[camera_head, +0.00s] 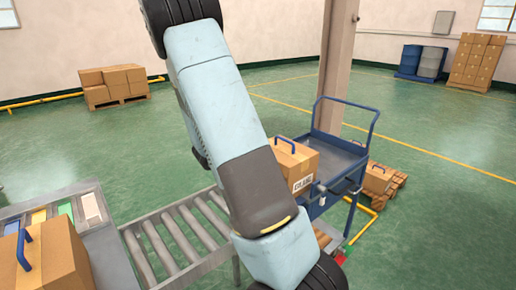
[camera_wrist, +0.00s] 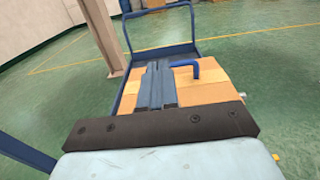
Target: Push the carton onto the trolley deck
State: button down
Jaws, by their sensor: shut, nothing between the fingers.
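The brown carton (camera_head: 301,163) has a blue handle and a printed label, and stands at the near side of the blue trolley. My arm hides its left part and whatever is under it. In the wrist view the carton (camera_wrist: 208,86) lies in front of the trolley deck (camera_wrist: 165,57). The blue-railed trolley deck also shows in the head view (camera_head: 342,152), with bare room beyond the carton. My gripper (camera_wrist: 158,66) is shut and empty, with its fingers over the carton's left part in the wrist view. I cannot tell whether they touch it. My arm hides the fingers in the head view.
A roller conveyor (camera_head: 180,238) runs toward the trolley. Another handled carton (camera_head: 52,262) stands at the lower left. A pillar (camera_head: 337,65) rises behind the trolley. A small carton (camera_head: 378,179) sits on a pallet to its right. The green floor beyond is mostly clear.

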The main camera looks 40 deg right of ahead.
notch_tip(320, 180, up, 4)
jog(key=d+r, duration=0.1)
jog(key=w+d, duration=0.2)
jog(key=d, duration=1.8)
jog(key=shift+f, duration=0.35)
jog(key=shift+s, duration=0.1)
jog(key=s+a+r+m+t+y, duration=0.1)
jog(key=s+a+r+m+y, duration=0.2)
jog(key=a, duration=1.3)
jog(key=s+a+r+m+t+y, duration=0.1)
jog(key=s+a+r+m+y, duration=0.2)
jog(key=s+a+m+y, duration=0.6)
jog(key=s+a+r+m+t+y, duration=0.2)
jog(key=s+a+m+y, duration=0.4)
jog(key=s+a, duration=1)
jog(key=a+r+m, duration=0.1)
jog(key=a, duration=0.5)
jog(key=shift+a+r, duration=0.2)
jog(key=shift+a, duration=0.2)
jog(key=shift+s+a, duration=0.1)
